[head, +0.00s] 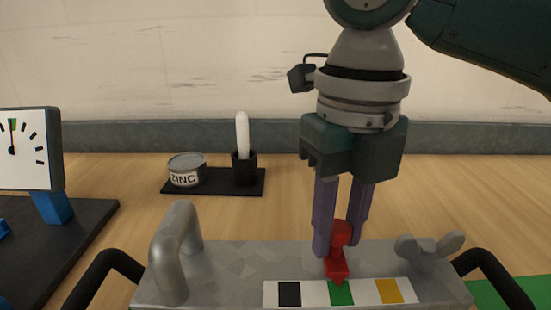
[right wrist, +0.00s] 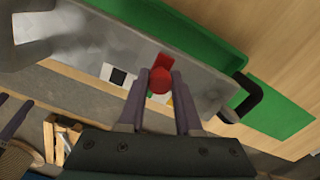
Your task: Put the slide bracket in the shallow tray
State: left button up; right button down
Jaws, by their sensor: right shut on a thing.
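A grey metal piece (head: 230,265) sits at the bottom middle of the head view. It has an upright grey handle (head: 172,250), a wing nut (head: 430,247) and a strip of black, green and yellow patches. My right gripper (head: 339,240) is shut on a red knob with a pointer (head: 337,268), whose tip is at the green patch. The right wrist view shows the red piece (right wrist: 161,78) between the fingertips. A green walled tray (right wrist: 180,30) lies along the metal piece there. I cannot tell for certain which part is the slide bracket or which tray is the shallow one.
A dial gauge (head: 25,150) stands on a dark base (head: 75,225) at the left. A small black tray (head: 212,190) at the back holds a ZINC tin (head: 187,168) and a white rod in a cup. Black handles (head: 490,270) flank the metal piece. The wooden surface behind is mostly clear.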

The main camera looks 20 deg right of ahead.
aim_at(328, 281)
jog(key=shift+a+f+b, duration=0.1)
jog(key=shift+f+b, duration=0.3)
jog(key=shift+f, duration=3.9)
jog(key=shift+f, duration=0.1)
jog(key=c, duration=0.6)
grip_release()
